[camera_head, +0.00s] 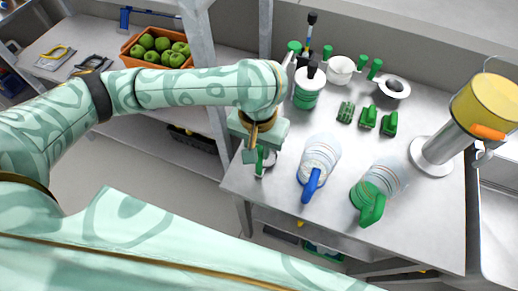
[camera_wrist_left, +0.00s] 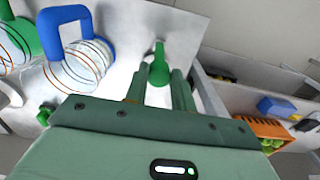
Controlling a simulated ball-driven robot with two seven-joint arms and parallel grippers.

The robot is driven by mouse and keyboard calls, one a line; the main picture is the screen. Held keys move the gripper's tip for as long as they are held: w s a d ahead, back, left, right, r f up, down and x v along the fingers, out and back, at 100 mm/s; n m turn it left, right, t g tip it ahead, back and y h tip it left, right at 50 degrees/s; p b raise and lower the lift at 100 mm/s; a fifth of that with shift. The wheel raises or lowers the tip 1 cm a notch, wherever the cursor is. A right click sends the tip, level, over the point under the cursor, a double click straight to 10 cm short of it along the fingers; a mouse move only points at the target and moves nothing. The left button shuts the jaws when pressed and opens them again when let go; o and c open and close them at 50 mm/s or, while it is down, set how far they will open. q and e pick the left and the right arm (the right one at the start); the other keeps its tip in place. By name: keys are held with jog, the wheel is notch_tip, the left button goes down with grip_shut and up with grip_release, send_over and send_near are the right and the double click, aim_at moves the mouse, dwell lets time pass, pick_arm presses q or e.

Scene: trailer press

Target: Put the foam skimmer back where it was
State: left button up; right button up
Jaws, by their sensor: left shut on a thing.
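My left gripper (camera_head: 257,154) is at the left edge of the steel table (camera_head: 285,205), pointing down, shut on a green-handled tool (camera_head: 262,160) that I take to be the foam skimmer. In the left wrist view the green handle (camera_wrist_left: 158,68) shows between the gripper's fingers (camera_wrist_left: 160,88). The fingers and arm hide part of the tool, and its working end is not clear. I cannot tell whether it touches the table. My right gripper is not in view.
A blue-handled jug (camera_head: 318,158) and a green-handled jug (camera_head: 382,183) stand right of the gripper. Behind are a green-and-white canister (camera_head: 308,96), a white pot (camera_head: 341,71), a strainer (camera_head: 393,88) and green blocks (camera_head: 368,117). A yellow-topped steel machine (camera_head: 440,148) stands right.

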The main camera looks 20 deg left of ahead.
pick_arm(q)
jog(key=shift+f, duration=0.5)
jog(key=shift+a+r, duration=0.1)
jog(key=shift+r, duration=0.05)
jog(key=o, duration=1)
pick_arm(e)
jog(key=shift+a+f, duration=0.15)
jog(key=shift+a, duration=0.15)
pick_arm(q)
jog(key=shift+r, duration=0.25)
notch_tip(320, 180, up, 12)
jog(key=p, duration=0.7)
jog(key=shift+f, duration=0.25)
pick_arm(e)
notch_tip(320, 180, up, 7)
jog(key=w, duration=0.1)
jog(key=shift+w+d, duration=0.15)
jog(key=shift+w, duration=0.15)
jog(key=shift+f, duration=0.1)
